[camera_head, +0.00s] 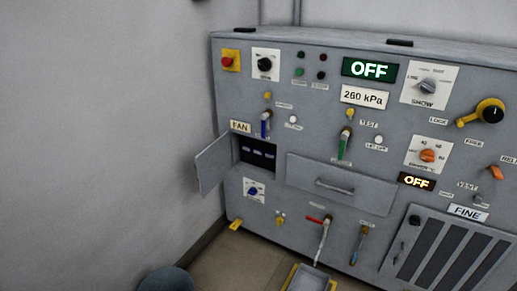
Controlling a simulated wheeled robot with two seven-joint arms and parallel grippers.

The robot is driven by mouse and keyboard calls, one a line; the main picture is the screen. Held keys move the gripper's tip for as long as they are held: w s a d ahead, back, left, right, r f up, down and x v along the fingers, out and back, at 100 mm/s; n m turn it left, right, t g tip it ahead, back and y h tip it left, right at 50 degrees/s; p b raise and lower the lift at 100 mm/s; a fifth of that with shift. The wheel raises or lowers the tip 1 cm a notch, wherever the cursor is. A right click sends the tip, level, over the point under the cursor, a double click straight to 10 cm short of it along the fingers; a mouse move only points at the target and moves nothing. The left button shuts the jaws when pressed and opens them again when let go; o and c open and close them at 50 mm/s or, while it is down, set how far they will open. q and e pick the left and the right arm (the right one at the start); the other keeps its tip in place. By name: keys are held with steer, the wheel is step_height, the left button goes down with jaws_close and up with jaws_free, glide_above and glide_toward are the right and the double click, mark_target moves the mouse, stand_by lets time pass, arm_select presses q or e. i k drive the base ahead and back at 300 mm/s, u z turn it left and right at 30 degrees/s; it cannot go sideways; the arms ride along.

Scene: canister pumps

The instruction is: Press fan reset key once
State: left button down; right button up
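A white FAN label (240,127) sits on the grey control cabinet (315,130). Just below it is a dark recess (257,152) with several small pale marks or keys inside, too small to read. Its small grey door (214,163) is swung open to the left. I cannot tell which mark is the reset key. Neither of my grippers is in view.
A closed drawer (340,184) with a handle is right of the recess. A blue-handled lever (265,124) is above it and a blue knob (253,190) below. A yellow-edged tray (308,279) is on the floor. The wall stands close on the left.

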mark_target(269, 154)
steer(key=z, duration=0.55)
steer(key=i, duration=0.95)
steer(key=z, duration=0.8)
